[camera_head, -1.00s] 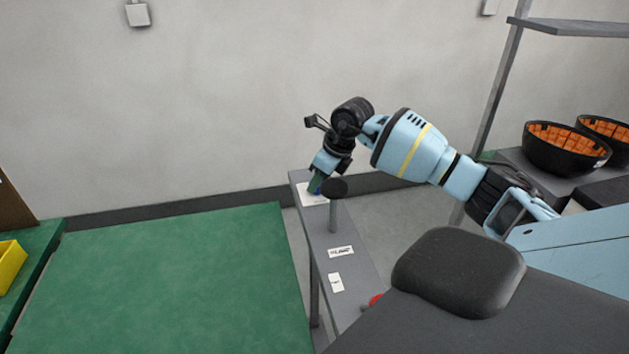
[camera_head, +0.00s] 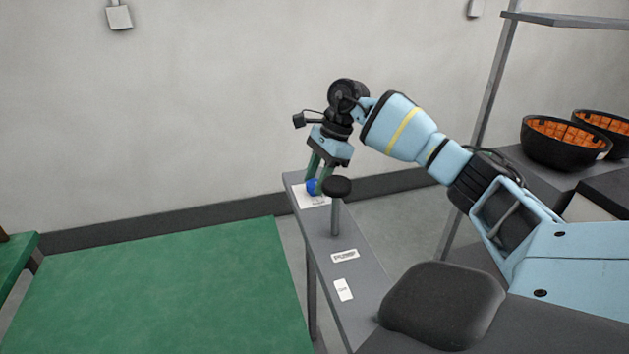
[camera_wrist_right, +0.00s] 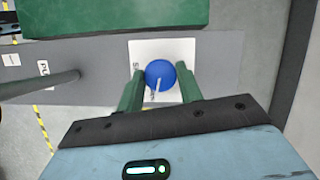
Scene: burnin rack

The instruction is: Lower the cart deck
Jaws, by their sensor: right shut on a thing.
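The blue knob (camera_head: 312,187) sits on a white label plate at the far end of a narrow grey panel (camera_head: 322,232). In the right wrist view the round blue knob (camera_wrist_right: 160,74) has a pale pointer line. My right gripper (camera_head: 318,180) reaches down from above, its green fingers shut on the knob's two sides. The fingers also show in the wrist view (camera_wrist_right: 161,90). A flat green deck (camera_head: 165,290) lies beside the panel at left. My left gripper is not in view.
A grey post with a black round top (camera_head: 337,187) stands on the panel close to my right gripper. Two small labels (camera_head: 344,255) lie nearer. Black bowls with orange contents (camera_head: 562,143) stand on a rack at right. The green deck is bare.

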